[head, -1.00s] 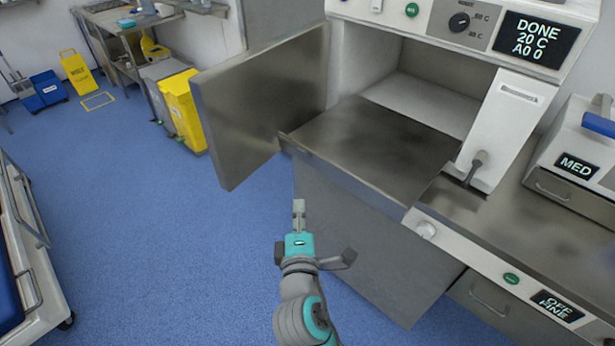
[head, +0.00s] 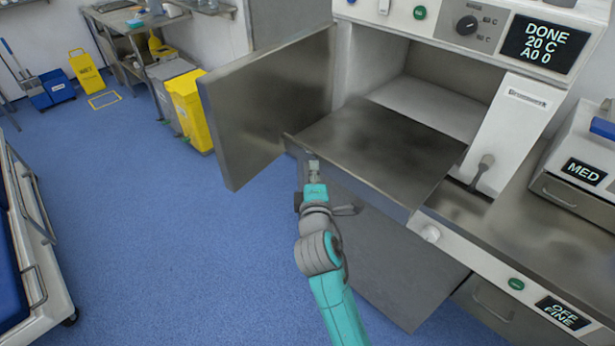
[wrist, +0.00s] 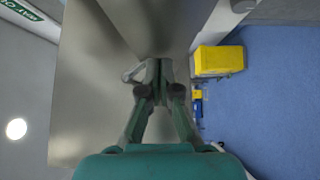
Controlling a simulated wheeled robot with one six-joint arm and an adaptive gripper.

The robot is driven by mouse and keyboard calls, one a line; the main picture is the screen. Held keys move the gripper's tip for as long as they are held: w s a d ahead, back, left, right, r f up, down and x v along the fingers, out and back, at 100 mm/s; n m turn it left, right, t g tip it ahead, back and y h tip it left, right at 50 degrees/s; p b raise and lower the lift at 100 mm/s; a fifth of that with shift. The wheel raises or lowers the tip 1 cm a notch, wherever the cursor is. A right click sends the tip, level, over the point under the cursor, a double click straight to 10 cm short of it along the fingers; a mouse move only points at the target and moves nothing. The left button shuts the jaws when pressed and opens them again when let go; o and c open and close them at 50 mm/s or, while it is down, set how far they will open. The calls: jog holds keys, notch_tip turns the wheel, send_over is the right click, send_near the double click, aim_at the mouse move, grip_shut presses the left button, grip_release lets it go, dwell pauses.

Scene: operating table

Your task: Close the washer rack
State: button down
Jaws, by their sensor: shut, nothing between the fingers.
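The washer rack (head: 385,150) is a flat steel shelf pulled out of the washer's chamber (head: 440,95) in the head view. The washer door (head: 265,105) stands open to its left. My gripper (head: 313,158) is shut and empty, at the rack's front edge near its left corner. In the wrist view the closed fingertips (wrist: 156,72) lie over a steel edge. I cannot tell whether they touch it. The washer's display (head: 540,45) reads DONE, 20 C, A0 0.
A steel counter with a MED device (head: 580,172) stands to the right. Yellow (head: 190,108) and grey (head: 170,90) bins stand behind the door. A trolley (head: 35,240) is at the left edge. The blue floor between is clear.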

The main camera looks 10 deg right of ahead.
aim_at(384, 146)
jog(key=shift+w+d, duration=0.1)
jog(key=shift+d, duration=0.05)
jog(key=w+d, duration=0.6)
jog(key=d, duration=0.2)
jog(key=w+d, duration=0.6)
jog(key=d, duration=0.2)
jog(key=w+d, duration=0.6)
jog(key=d, duration=0.3)
jog(key=shift+w, duration=0.1)
jog(key=shift+w+d+r, duration=0.15)
jog(key=shift+d, duration=0.2)
jog(key=shift+d+r, duration=0.1)
jog(key=shift+d, duration=0.05)
jog(key=shift+a, duration=0.35)
jog(key=s+a, duration=0.3)
jog(key=shift+a+f, duration=0.1)
jog(key=shift+f, duration=0.15)
jog(key=s, duration=0.3)
jog(key=s+a, duration=0.1)
jog(key=s, duration=0.5)
jog(key=shift+s+a, duration=0.15)
jog(key=shift+a, duration=0.25)
